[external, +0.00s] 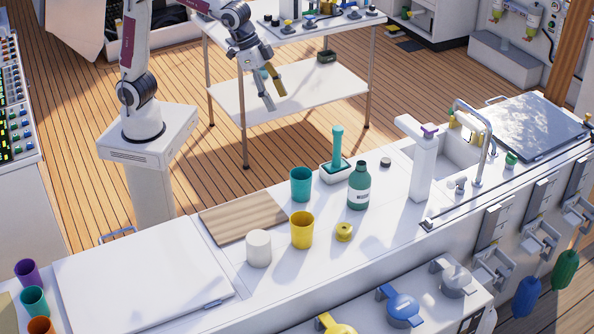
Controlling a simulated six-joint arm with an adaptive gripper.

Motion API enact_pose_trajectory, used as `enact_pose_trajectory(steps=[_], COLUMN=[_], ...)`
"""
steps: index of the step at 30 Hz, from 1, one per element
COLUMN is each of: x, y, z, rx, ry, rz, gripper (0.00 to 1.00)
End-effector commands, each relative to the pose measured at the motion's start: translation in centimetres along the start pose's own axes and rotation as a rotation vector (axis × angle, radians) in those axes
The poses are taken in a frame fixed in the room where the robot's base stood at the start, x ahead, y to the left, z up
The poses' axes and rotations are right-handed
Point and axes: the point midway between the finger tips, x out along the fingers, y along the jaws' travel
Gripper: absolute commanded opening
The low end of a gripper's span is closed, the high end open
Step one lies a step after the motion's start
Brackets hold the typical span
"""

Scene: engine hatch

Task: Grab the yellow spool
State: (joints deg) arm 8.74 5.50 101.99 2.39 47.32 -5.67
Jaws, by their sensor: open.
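The yellow spool (344,232) sits on the white counter, to the right of the yellow cup and in front of the green bottle. It is small and squat, with a darker spot on top. My gripper (271,103) hangs in the air behind the counter, in front of the white shelf table in the picture. It is open, with nothing between its fingers, pointing downward. It is well above and to the upper left of the spool, not touching it.
Near the spool stand a yellow cup (302,230), a teal cup (301,184), a green bottle (359,186), a white canister (258,248) and a teal-handled brush (337,150). A wooden board (243,217) lies left. A white tap post (419,165) stands right. Counter immediately right of the spool is clear.

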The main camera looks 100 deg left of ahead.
Motion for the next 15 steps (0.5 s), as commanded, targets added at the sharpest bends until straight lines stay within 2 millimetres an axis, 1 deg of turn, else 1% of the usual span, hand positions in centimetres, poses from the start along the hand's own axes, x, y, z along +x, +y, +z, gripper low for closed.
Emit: enact_pose_trajectory(steps=[1,6,11,15], x=[0.9,3.7,6.5,9.1], y=[0.4,1.5,2.7,3.8], z=[-0.7,-3.0,-4.9,-6.4], rx=[0.004,0.012,0.02,0.025], ry=[-0.004,-0.009,-0.014,-0.019], rz=[0.001,0.005,0.009,0.011], gripper=[0.53,0.53,0.53,0.53])
